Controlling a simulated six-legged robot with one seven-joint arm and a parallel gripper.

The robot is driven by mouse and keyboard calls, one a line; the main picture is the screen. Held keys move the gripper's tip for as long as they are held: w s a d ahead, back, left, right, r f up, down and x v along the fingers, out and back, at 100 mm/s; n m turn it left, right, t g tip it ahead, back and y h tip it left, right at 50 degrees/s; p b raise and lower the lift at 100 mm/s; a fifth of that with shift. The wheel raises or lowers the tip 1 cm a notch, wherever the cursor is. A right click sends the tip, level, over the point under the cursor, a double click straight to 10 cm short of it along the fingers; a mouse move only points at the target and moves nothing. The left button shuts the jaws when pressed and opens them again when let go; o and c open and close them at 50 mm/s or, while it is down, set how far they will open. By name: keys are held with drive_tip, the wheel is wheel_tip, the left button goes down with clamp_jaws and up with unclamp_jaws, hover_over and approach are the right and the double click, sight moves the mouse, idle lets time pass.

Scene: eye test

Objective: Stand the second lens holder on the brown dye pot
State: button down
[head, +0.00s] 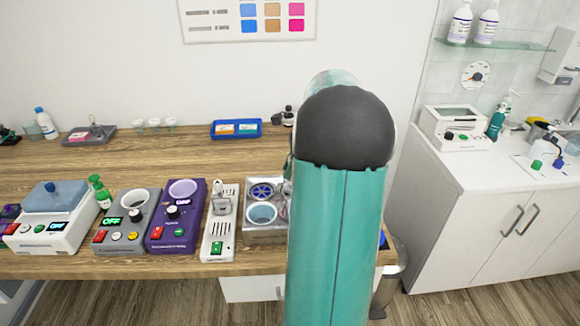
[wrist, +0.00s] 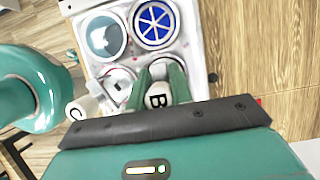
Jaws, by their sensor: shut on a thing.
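My gripper (wrist: 161,85) has its green fingers shut on a white rounded piece marked B (wrist: 158,100), over the lower part of a pale metal unit with round pots (wrist: 185,58). I cannot tell for sure that this piece is the second lens holder. A similar white piece marked C (wrist: 82,108) lies at the left of the unit. One pot (wrist: 107,36) looks bluish grey inside; beside it is a blue spoked disc (wrist: 153,22). No pot looks clearly brown; the fingers partly cover the lower ones. In the head view my arm hides my gripper and part of the unit (head: 262,233).
Left of the unit stand a white switch box (head: 217,228), a purple device (head: 176,220), a grey device (head: 127,225) and a green bottle (head: 99,191). A blue tray (head: 236,129) and several small cups (head: 154,123) are behind. The wooden tabletop's middle is clear.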

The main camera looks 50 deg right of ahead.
drive_tip(key=shift+f, duration=0.3)
drive_tip(key=c, duration=0.8)
unclamp_jaws()
drive_tip(key=shift+c, duration=0.2)
drive_tip(key=shift+r, duration=0.1)
drive_tip(key=shift+r, duration=2.9)
